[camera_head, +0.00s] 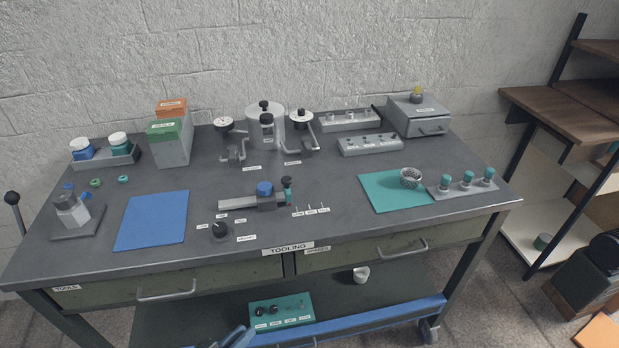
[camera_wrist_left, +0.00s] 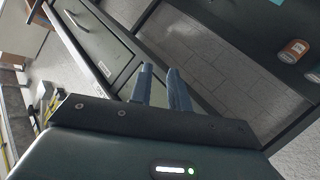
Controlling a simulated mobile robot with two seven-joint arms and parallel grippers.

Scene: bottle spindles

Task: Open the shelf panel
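A blue bar (camera_head: 385,318) runs along the front edge of the bench's lower shelf; I cannot tell whether it is the shelf panel. The lower shelf (camera_head: 190,318) behind it is dark and holds a teal tray (camera_head: 281,311) and a small white cup (camera_head: 361,274). My left gripper (camera_head: 232,338) shows at the bottom edge, in front of the lower shelf and near the bar's left end. In the left wrist view its two blue-grey fingers (camera_wrist_left: 161,84) stand apart with nothing seen between them. Contact with the bar is not visible. My right gripper is not in view.
Two closed drawers with handles, left (camera_head: 167,290) and right (camera_head: 402,247), sit above the lower shelf. The bench top (camera_head: 320,170) carries tools, mats and boxes. A wooden shelf rack (camera_head: 560,112) stands at the right. An orange-labelled jar (camera_wrist_left: 294,51) shows in the wrist view.

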